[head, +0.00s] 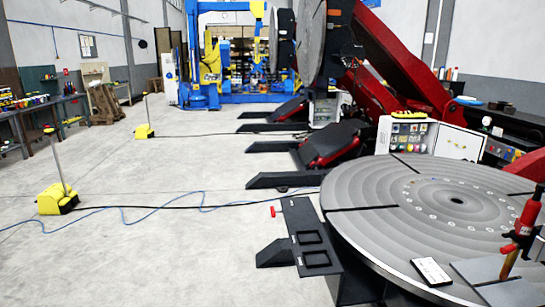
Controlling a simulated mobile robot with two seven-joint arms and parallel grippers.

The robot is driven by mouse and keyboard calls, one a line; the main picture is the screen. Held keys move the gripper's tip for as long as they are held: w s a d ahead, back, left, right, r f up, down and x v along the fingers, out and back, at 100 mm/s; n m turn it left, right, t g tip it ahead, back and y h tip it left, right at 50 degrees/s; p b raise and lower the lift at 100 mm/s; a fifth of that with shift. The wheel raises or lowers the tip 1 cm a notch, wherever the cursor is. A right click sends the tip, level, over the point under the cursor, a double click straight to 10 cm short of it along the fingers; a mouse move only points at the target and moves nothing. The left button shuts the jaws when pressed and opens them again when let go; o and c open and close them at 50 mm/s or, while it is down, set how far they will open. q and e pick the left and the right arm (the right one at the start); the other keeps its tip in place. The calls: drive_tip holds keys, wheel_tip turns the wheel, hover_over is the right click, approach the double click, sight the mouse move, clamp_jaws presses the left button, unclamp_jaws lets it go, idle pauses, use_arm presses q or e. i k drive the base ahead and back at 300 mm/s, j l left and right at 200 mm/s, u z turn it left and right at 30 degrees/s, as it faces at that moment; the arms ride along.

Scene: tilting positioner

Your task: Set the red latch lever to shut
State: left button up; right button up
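A small red handle (273,211) sticks out to the left from the upper left edge of a black plate (297,221). It looks like the red latch lever, but it is small and I cannot tell whether it is open or shut. The plate has two rectangular recesses and small pale labels, and lies beside the left edge of a large grey round table. Neither of my grippers shows in the head view.
The grooved round table (400,190) fills the lower right. A red clamp (525,220) stands on it, near a white card (431,271). A blue cable (160,208) and yellow floor bases (57,199) are at left. Floor between is largely clear.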

sight(509, 248)
drive_tip(key=z, duration=1.05)
